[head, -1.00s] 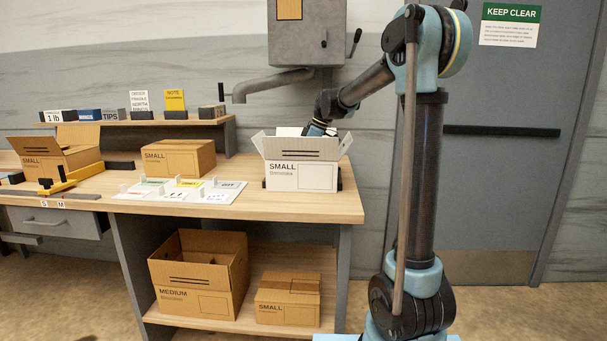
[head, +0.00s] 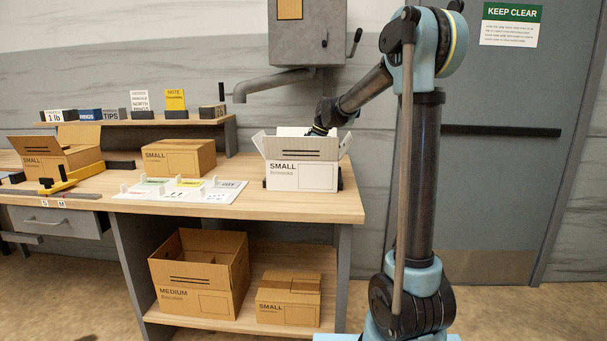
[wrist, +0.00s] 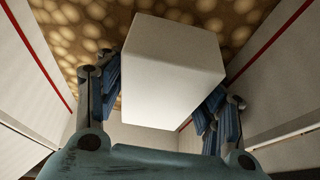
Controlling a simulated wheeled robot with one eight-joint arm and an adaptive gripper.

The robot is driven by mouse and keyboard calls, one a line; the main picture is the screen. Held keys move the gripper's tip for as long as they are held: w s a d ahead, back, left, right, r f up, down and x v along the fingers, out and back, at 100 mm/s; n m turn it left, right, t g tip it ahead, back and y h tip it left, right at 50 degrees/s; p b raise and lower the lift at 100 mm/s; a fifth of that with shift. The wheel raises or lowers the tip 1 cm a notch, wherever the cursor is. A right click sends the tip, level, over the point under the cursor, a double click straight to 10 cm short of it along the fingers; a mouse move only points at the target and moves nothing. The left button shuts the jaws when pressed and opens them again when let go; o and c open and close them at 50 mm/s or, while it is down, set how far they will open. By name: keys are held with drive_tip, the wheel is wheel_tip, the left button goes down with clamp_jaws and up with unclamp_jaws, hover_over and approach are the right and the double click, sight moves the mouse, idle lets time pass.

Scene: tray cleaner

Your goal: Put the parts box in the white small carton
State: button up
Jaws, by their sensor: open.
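The white small carton (head: 302,176) stands on the right end of the bench with its flaps up, and it also shows in the wrist view as white walls (wrist: 35,75). My gripper (wrist: 162,98) reaches down into it from above, with its blue-padded fingers apart. A plain white box (wrist: 170,70), which looks like the parts box, lies between the open fingers inside the carton. I cannot tell whether the finger pads touch it. In the head view, the carton's front and flaps hide the box and fingertips.
A closed brown small carton (head: 178,157) and a white card tray (head: 215,192) are left of the white carton. An open brown carton (head: 55,160) is at the far left. A grey pipe (head: 262,82) and wall cabinet (head: 306,35) are behind the arm.

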drive_tip(key=v, duration=1.2)
drive_tip(key=shift+a, duration=0.1)
